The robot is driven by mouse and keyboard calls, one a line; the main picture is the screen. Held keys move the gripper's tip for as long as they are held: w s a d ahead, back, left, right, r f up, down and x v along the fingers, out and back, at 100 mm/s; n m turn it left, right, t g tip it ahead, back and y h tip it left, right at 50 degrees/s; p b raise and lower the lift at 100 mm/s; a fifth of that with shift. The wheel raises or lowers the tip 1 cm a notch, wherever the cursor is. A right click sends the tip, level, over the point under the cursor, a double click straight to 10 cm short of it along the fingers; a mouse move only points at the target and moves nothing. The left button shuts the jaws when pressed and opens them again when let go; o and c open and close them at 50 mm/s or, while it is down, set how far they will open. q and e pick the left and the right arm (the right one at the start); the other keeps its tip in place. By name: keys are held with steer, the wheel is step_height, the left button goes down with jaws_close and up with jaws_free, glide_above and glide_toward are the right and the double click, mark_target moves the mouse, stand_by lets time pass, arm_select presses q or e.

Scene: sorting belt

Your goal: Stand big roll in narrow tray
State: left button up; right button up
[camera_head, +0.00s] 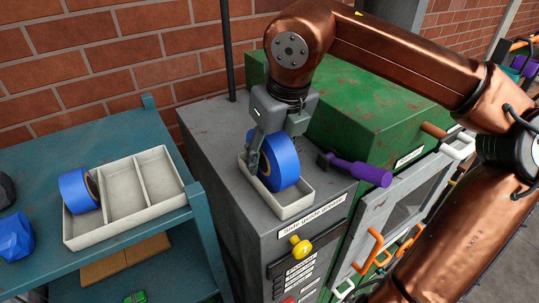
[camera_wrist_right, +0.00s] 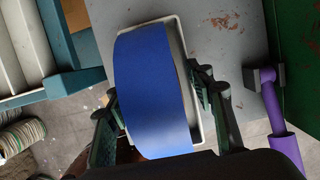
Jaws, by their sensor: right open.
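The big blue roll (camera_head: 281,161) stands on its edge inside the narrow tray (camera_head: 290,206), a whitish tray on top of the grey cabinet. In the right wrist view the roll (camera_wrist_right: 154,95) fills most of the tray, whose rim (camera_wrist_right: 205,137) shows around it. My right gripper (camera_head: 266,147) is open and reaches down over the roll, with one finger on each side. In the wrist view gaps show between the fingers and the roll. Part of the far finger is hidden in the head view. My left gripper is out of view.
A green box (camera_head: 372,112) rises behind the cabinet top.

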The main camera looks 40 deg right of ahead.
mark_target(278, 139)
steer(key=v, duration=1.1)
steer(key=shift+b, duration=0.35)
steer(key=shift+s+r, duration=0.15)
steer(key=shift+r, duration=0.45)
